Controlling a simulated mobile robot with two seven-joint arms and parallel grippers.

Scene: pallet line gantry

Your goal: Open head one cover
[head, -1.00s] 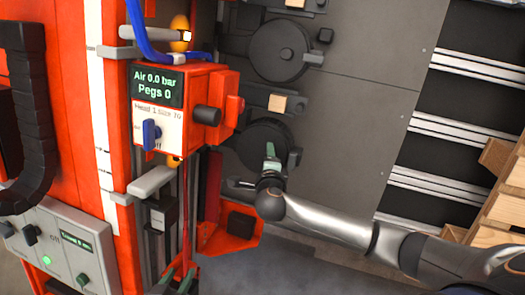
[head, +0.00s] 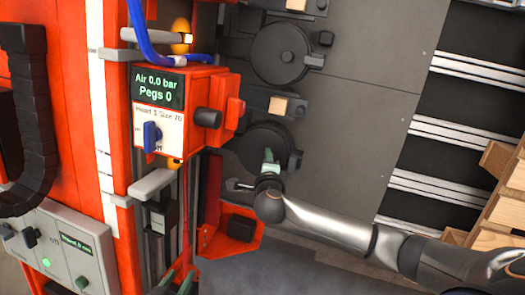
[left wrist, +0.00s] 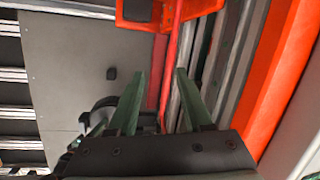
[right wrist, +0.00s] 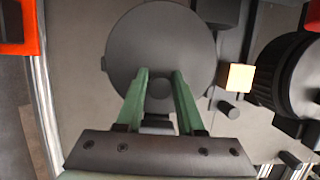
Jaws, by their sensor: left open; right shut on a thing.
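The head one unit (head: 168,120) is a red box reading "Air 0.0 bar, Pegs 0" with a "Head 1" label and blue knob. Below right of it is a round black cover (head: 243,148), lying flat against the grey panel; it fills the upper middle of the right wrist view (right wrist: 160,35). My right gripper (head: 268,157) is over this cover, its green fingers (right wrist: 160,82) shut on the small round knob (right wrist: 160,89) at the cover. My left gripper (head: 178,284) is open and empty at the bottom edge; its fingers (left wrist: 157,75) point toward the red post.
A second round black cover (head: 281,53) with a centre knob is above. A wooden block (head: 281,106) sits between the covers. A control box (head: 60,247) stands lower left, wooden pallets (head: 495,195) at right. The grey panel right of the covers is clear.

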